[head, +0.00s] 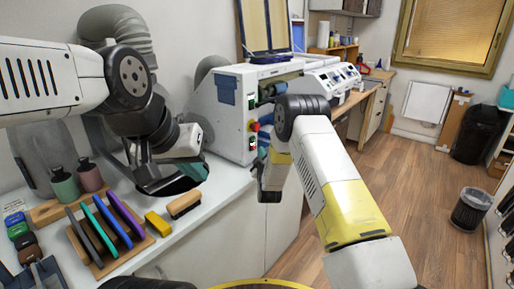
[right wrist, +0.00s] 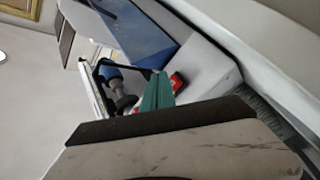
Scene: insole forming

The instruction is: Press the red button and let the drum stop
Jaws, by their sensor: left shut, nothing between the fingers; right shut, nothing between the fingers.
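The white machine (head: 228,112) stands on the counter in the middle of the head view. A small red button (head: 255,127) with some yellow beside it is on its front edge. A dark roller-like part (head: 271,90), perhaps the drum, shows on its right side, partly behind my right arm. My right gripper (head: 268,190) is shut and empty, below and slightly right of the button, apart from it. In the right wrist view a small red part (right wrist: 176,82) shows beside a green piece; I cannot tell if it is the button. My left gripper (head: 150,187) is shut and empty over the counter.
A wooden rack (head: 98,262) of coloured boards, a yellow block (head: 158,223), a brush (head: 185,203) and bottles (head: 66,187) crowd the counter near my left gripper. A second white machine (head: 327,78) stands behind. The wooden floor at right is mostly clear, with a waste bin (head: 470,209).

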